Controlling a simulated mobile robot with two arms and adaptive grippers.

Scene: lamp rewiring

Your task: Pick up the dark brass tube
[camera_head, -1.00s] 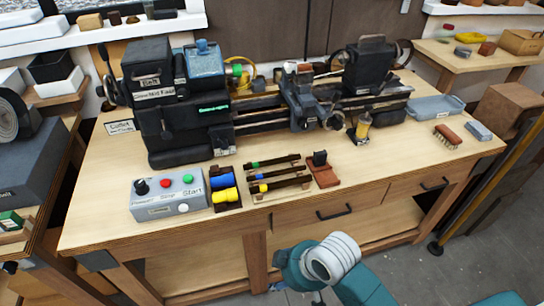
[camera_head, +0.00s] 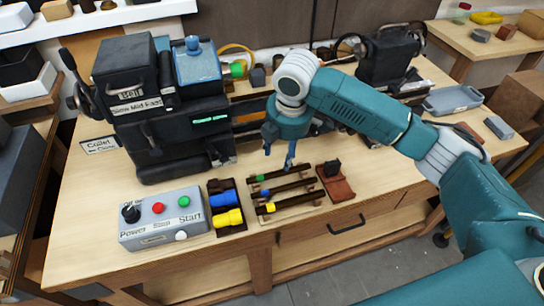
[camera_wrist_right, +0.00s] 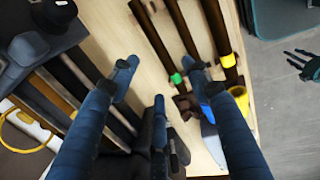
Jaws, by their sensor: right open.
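Three dark tubes lie side by side on a small wooden rack (camera_head: 262,220). They are a green-banded tube (camera_head: 276,174), a blue-banded tube (camera_head: 285,187) and a yellow-banded tube (camera_head: 293,202). Which of them is dark brass I cannot tell by colour. My right gripper (camera_head: 279,154) is open and empty, above the bench just behind the green-banded tube. In the right wrist view its spread fingers (camera_wrist_right: 163,72) reach toward the banded ends of the tubes and partly cover them. What looks like my left gripper (camera_wrist_right: 298,60) shows at the right edge, above the floor.
A grey control box (camera_head: 163,218) and a tray of blue and yellow pieces (camera_head: 225,205) stand left of the rack. A red-brown block (camera_head: 337,187) sits on its right. The dark lathe (camera_head: 155,110) stands behind. The bench front is clear.

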